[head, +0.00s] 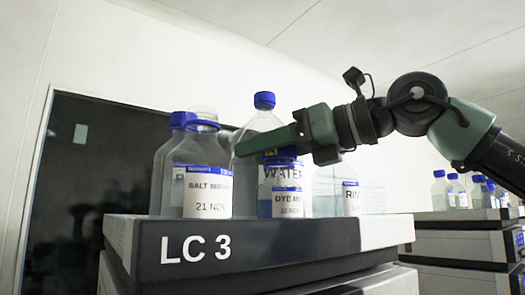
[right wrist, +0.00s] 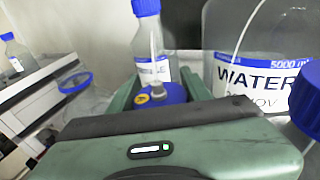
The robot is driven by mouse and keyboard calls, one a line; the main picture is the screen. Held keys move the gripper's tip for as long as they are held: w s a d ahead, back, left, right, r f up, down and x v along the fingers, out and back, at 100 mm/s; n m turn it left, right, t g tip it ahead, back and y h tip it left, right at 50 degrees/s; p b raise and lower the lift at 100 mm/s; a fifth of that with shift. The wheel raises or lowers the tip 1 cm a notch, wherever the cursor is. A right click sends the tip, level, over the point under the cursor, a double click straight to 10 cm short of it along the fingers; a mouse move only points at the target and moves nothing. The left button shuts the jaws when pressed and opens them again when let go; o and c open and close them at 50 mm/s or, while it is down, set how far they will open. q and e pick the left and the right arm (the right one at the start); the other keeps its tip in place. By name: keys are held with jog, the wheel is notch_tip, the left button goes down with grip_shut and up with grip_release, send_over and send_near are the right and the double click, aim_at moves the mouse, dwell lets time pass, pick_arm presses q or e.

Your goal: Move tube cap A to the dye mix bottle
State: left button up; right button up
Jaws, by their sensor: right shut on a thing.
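The dye mix bottle (head: 287,196) is a small clear bottle with a white and blue label, standing on top of the LC 3 unit. My right gripper (head: 243,147) reaches in from the right, just above it. It is shut on tube cap A (right wrist: 168,94), a blue cap with a yellow tag and a clear tube rising from it. In the head view the cap (head: 283,155) shows partly behind the gripper, at the top of the dye mix bottle. I cannot tell whether it is seated on the neck. My left gripper is not in view.
The salt buffer bottle (head: 207,193) stands left of the dye mix bottle. A large blue-capped water bottle (head: 262,119) stands close behind. The rinse bottle (head: 351,197) is to the right. Several blue-capped bottles (head: 440,189) stand on another stack at far right.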

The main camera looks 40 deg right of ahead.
jog(key=o, duration=1.4)
jog(key=shift+s, duration=0.1)
jog(key=shift+s+d, duration=0.1)
jog(key=shift+s, duration=0.15)
jog(key=b+v, duration=0.2)
jog(key=v, duration=0.5)
jog(key=shift+b, duration=0.3)
